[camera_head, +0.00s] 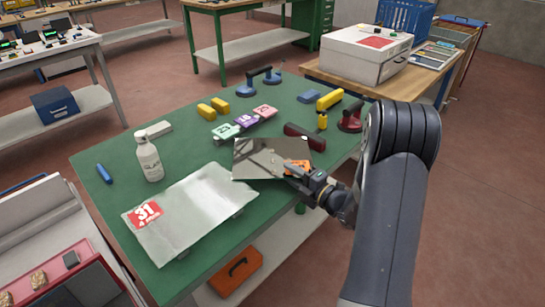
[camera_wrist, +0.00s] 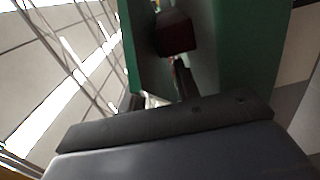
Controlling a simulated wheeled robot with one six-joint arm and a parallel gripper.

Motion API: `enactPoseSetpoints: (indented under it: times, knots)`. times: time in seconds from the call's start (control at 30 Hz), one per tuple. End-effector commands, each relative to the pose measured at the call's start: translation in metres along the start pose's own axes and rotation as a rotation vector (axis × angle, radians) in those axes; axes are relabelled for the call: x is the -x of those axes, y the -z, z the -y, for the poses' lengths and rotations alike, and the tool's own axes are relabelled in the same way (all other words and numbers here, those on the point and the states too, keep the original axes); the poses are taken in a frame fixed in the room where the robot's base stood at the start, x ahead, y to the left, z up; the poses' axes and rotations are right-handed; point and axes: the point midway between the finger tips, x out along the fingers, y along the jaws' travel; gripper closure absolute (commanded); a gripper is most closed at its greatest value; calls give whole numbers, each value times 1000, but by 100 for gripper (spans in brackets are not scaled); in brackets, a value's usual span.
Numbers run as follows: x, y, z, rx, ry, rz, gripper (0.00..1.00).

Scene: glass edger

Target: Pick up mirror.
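The mirror (camera_head: 270,148) is a dark, reflective rectangular panel at the right middle of the green table, with an orange numbered tag (camera_head: 297,167) near its right corner. It shows bright reflections; I cannot tell whether it lies flat or is slightly raised. My gripper (camera_head: 298,175) is at the mirror's right front corner. Bright line patterns like reflections fill the left of that view. Whether the fingers touch the mirror is unclear.
A pale glass sheet (camera_head: 185,215) with a red 31 label lies at the front left of the table (camera_head: 110,170). A white bottle (camera_head: 149,158), several coloured numbered blocks, yellow blocks and suction lifters stand around. A white box (camera_head: 365,53) sits on a bench behind.

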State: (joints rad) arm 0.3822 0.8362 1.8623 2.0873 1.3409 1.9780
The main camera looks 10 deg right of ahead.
Motion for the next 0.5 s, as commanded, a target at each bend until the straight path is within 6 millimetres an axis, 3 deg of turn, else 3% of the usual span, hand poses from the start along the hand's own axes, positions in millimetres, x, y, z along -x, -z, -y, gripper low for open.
enactPoseSetpoints:
  times: [0.07,0.43,0.5]
  knots:
    - [0,0,0,0,0,0,70]
    - [0,0,0,0,0,-1,100]
    - [0,0,0,0,0,-1,100]
